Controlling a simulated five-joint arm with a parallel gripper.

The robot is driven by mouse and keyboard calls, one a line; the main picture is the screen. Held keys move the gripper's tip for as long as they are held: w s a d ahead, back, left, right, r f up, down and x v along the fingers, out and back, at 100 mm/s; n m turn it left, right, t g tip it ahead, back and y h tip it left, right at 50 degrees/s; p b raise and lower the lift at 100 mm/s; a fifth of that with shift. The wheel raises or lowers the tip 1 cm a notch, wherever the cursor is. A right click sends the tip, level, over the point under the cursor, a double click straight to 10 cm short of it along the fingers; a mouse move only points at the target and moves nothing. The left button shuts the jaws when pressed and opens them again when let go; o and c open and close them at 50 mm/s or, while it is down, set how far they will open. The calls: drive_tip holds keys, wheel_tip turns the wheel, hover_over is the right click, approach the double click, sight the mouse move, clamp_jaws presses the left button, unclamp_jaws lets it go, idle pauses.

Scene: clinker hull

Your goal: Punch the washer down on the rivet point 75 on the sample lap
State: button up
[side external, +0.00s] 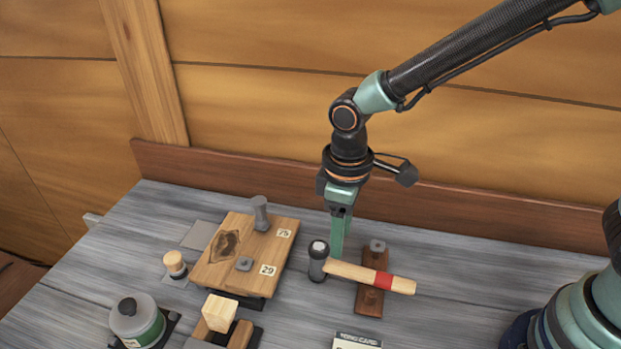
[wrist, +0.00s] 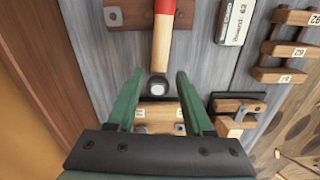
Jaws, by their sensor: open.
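The sample lap (side external: 215,268) is a wooden board on the bench, with labels 75 (side external: 284,233) and 29 (side external: 268,270). A grey cylinder with a wider cap, which looks like a punch (side external: 260,213), stands upright beside label 75. It hides whatever is under it. A small grey washer-like piece (side external: 244,263) sits near label 29. A hammer (side external: 345,270) with a dark head, wooden handle and red band is right of the lap. My gripper (side external: 338,254) points down by the handle near the head. In the wrist view, the open fingers (wrist: 160,73) straddle the hammer (wrist: 161,45); contact is unclear.
A dark wooden block (side external: 370,300) with grey metal fittings lies under or behind the handle. A grey-capped bottle (side external: 137,318), a cork-topped pot (side external: 175,264) and a pale wooden block (side external: 219,311) stand left and front. A printed card (side external: 357,341) lies in front. A wooden wall rises behind.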

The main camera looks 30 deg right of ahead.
sight(338, 263)
drive_tip(key=shift+f, duration=4.05)
clamp_jaws()
drive_tip(key=shift+r, duration=0.65)
drive_tip(key=shift+r, duration=4)
drive_tip(key=shift+w, duration=0.1)
